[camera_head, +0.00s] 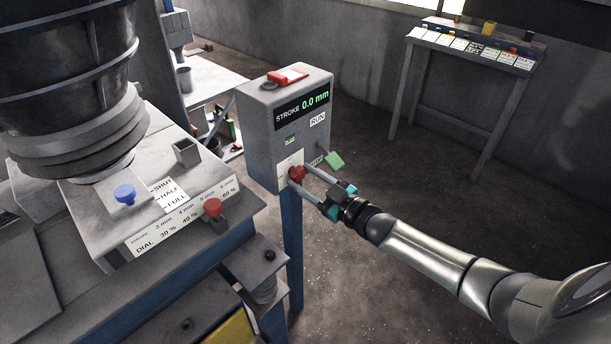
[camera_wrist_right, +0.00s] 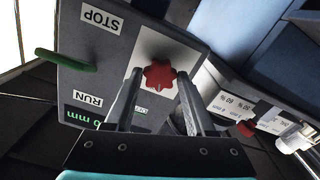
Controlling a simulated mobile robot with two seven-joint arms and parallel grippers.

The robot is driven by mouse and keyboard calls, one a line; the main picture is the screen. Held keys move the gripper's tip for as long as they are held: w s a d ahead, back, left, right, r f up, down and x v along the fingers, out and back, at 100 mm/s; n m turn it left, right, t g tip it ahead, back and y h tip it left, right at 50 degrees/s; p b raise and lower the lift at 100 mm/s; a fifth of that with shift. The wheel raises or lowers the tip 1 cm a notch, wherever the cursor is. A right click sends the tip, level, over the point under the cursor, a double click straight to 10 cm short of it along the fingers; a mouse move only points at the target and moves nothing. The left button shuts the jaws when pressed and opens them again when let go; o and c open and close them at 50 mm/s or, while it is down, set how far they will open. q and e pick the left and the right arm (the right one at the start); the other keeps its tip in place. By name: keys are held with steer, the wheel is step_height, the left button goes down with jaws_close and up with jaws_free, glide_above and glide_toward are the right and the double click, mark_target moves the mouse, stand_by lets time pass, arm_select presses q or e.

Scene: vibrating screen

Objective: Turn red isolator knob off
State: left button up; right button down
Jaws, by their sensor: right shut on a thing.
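The red isolator knob (camera_head: 296,173) is on the lower front of a grey control box (camera_head: 257,125) on a blue post. The wrist view shows the lobed red knob (camera_wrist_right: 160,75) on a white plate with an OFF label (camera_wrist_right: 140,109). My right gripper (camera_head: 299,176) reaches the box from the right. Its two fingers lie on either side of the knob, shut on it; the wrist view shows the fingertips (camera_wrist_right: 160,80) beside it. The box's display (camera_head: 302,105) reads "STROKE 0.0 mm". My left gripper is not in view.
A green lever (camera_head: 333,160) sticks out of the box close to my right fingers. A red object (camera_head: 288,76) lies on top. The screen machine with blue (camera_head: 125,194) and red (camera_head: 213,208) knobs stands left. A table with cards (camera_head: 470,45) stands back right.

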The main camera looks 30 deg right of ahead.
steer(key=shift+m, duration=2)
steer(key=shift+c, duration=1.4)
jaws_free()
steer(key=p+v, duration=0.2)
steer(key=v, duration=1.3)
steer(key=shift+s+d, duration=0.1)
